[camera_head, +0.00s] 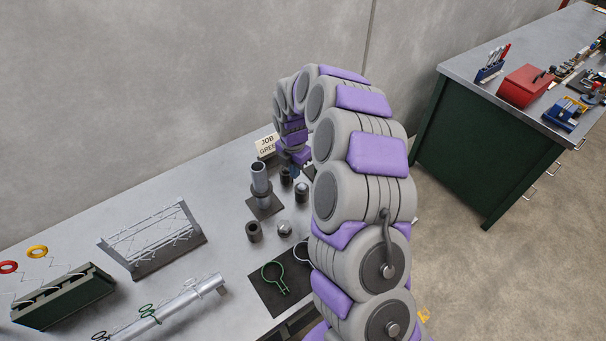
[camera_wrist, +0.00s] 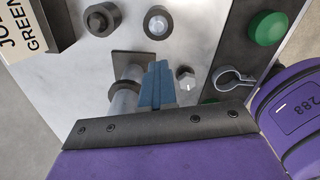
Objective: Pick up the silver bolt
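The silver bolt (camera_head: 284,229) stands on the grey bench with its hex head up, between a short dark cylinder and a black mat. It also shows in the wrist view (camera_wrist: 186,76), just right of my blue fingers. My gripper (camera_wrist: 158,82) has its two blue fingers close together with no clear gap and nothing seen between them. The fingers look apart from the bolt. In the head view my gripper is mostly hidden behind my arm.
A pipe on a square-based post (camera_head: 261,178) stands near the bolt. Dark cylinders (camera_head: 254,232) stand around it. A black mat (camera_head: 265,296) holds ring clamps. A "JOB GREEN" sign (camera_head: 266,145) is at the back.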

